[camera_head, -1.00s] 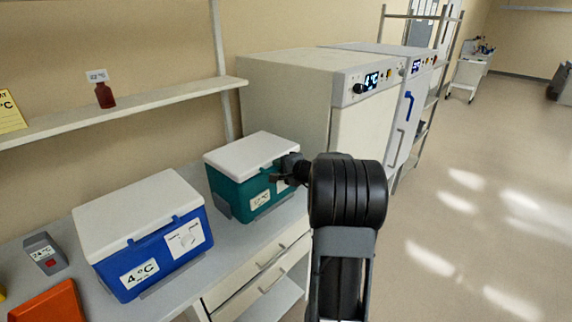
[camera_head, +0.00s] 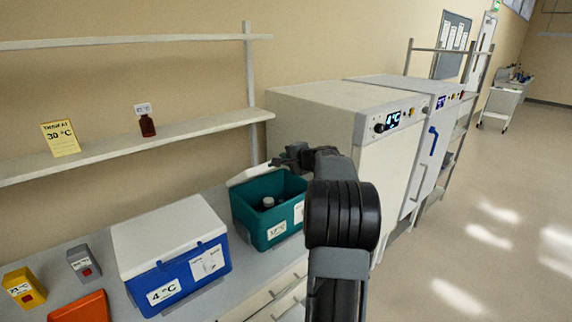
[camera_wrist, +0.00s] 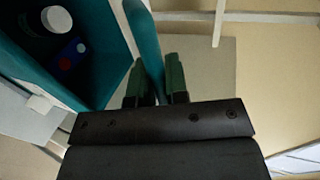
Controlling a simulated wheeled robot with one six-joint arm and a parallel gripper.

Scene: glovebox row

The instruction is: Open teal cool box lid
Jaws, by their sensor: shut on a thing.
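The teal cool box (camera_head: 262,230) stands on the bench with its top open. Its white lid (camera_head: 246,175) is raised and tilted back behind the opening, partly hidden by my arm. My gripper (camera_head: 280,161) is above the back of the box at the lid. In the wrist view my gripper (camera_wrist: 156,82) has its green-padded fingers either side of a teal strip, which I take as the lid's edge, and is shut on it. Inside the box are a white-capped container (camera_wrist: 57,19) and a blue item (camera_wrist: 72,54) with a red spot.
A blue cool box (camera_head: 180,275) with a white lid, shut, stands to the left. Grey (camera_head: 84,263) and yellow (camera_head: 22,287) devices and an orange item (camera_head: 80,308) lie further left. A shelf (camera_head: 130,145) runs above the bench. A white cabinet (camera_head: 320,125) stands behind, right.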

